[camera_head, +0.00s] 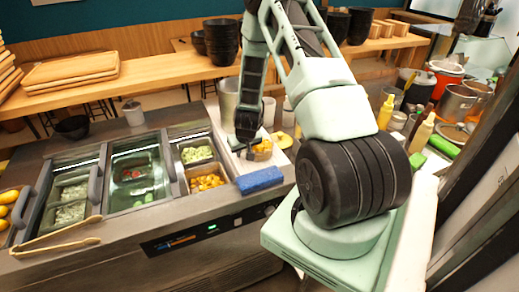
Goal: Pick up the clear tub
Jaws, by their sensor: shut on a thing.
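The clear tub (263,150), with orange-yellow pieces in it, is on or just above a white board at the right end of the prep counter. My gripper (246,147) reaches down from above to the tub's left side and is shut on it. The arm and gripper hide part of the tub. I cannot tell whether its base touches the board.
A blue sponge or cloth (260,181) lies just in front of the tub. A tall metal container (228,98) and a grey cup (269,110) stand close behind. Sunken food pans (205,182) lie to the left, with tongs (60,240) at the front edge.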

